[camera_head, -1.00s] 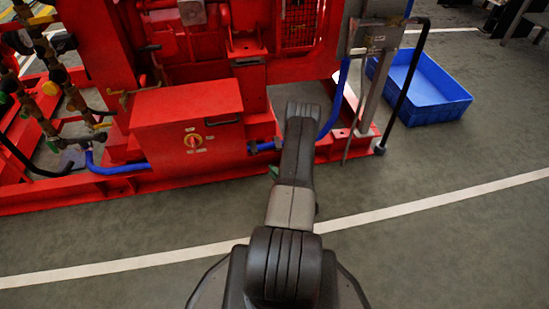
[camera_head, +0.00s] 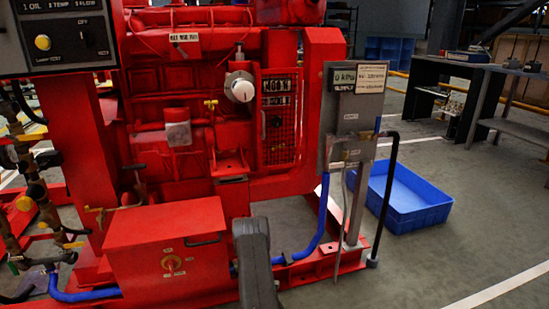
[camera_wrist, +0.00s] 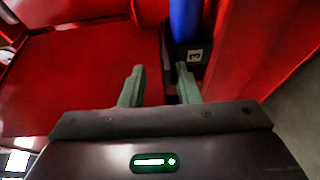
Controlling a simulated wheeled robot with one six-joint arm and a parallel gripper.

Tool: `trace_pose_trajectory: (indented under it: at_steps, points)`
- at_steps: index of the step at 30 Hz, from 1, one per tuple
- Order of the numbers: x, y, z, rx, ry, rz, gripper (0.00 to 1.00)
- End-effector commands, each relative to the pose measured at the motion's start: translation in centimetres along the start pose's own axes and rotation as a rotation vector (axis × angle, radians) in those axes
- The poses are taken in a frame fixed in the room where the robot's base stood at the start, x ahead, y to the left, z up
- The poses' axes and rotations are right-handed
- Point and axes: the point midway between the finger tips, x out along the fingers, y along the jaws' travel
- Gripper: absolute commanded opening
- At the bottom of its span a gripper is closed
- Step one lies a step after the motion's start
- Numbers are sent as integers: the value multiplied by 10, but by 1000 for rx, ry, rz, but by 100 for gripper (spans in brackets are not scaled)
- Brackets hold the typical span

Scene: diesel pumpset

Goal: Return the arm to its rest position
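My arm (camera_head: 256,265) reaches up from the bottom edge of the head view, in front of the red pumpset (camera_head: 235,60). My gripper is hidden in the head view. In the wrist view my gripper (camera_wrist: 160,68) has its two greenish-grey fingers apart, with nothing between them. The fingers point toward red metal, a blue hose (camera_wrist: 185,20) and a dark fitting with a "3" label (camera_wrist: 195,55). I cannot tell whether the fingers touch anything.
A red box with a yellow knob (camera_head: 165,230) stands left of my arm. To the right are a grey panel post (camera_head: 352,140), a black bent pipe (camera_head: 386,200) and a blue crate (camera_head: 425,212). Dark tables (camera_head: 455,75) stand at the back right. The right foreground floor is clear.

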Motion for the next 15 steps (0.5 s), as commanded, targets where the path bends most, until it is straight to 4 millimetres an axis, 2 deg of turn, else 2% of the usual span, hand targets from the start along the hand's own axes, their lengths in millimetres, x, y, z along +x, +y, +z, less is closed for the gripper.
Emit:
trace_pose_trajectory:
  at_steps: [15]
  points:
    - [-4,1,0,2,0,-5,29]
